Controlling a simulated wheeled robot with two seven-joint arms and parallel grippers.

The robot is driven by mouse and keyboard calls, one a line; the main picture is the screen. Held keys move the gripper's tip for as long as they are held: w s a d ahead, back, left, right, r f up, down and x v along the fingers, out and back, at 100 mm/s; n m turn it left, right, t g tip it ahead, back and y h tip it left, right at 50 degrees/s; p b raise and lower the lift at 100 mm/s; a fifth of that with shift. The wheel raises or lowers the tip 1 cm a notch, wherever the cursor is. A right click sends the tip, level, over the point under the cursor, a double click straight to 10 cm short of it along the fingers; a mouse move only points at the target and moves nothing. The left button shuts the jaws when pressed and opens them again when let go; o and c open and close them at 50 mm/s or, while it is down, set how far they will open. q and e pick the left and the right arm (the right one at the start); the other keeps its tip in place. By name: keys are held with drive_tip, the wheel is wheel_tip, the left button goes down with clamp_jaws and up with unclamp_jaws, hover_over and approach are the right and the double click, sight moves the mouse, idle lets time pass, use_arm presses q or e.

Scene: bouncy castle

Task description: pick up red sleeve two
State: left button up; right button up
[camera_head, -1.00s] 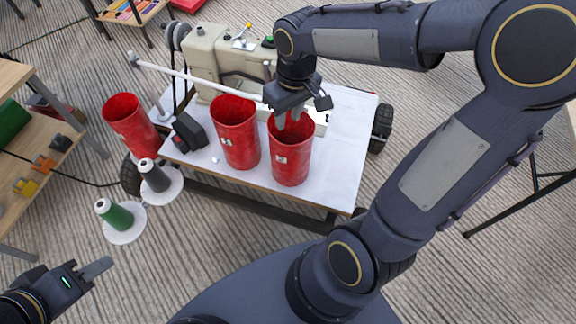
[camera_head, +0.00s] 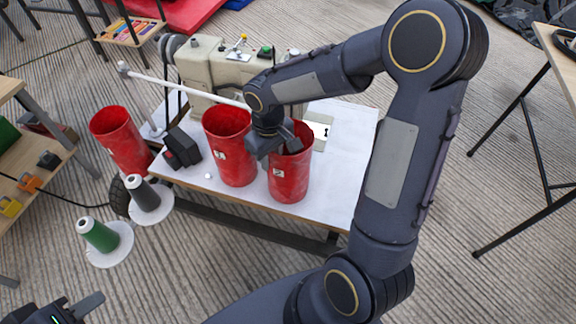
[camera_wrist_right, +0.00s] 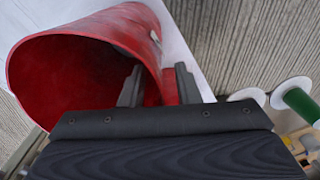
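Three red sleeves are in the head view. The right one (camera_head: 288,182), with a small white label whose number looks like 2, stands upright on the white-topped table. Another sleeve (camera_head: 231,150) stands just left of it. A third (camera_head: 122,140) is at the table's left end. My right gripper (camera_head: 284,148) is at the right sleeve's rim. In the right wrist view, its fingers (camera_wrist_right: 160,88) are apart, one inside the sleeve (camera_wrist_right: 85,75) and one outside, with the wall between them. My left gripper (camera_head: 85,308) is partly in view at the lower left, empty; its finger gap is unclear.
A beige sewing machine (camera_head: 205,66) stands behind the sleeves, with a white rod (camera_head: 180,80) across it. Grey (camera_head: 145,193) and green (camera_head: 100,235) thread spools stand at the table's front left.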

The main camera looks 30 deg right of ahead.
drive_tip(key=shift+c, duration=0.4)
clamp_jaws()
drive_tip(key=shift+r, duration=0.25)
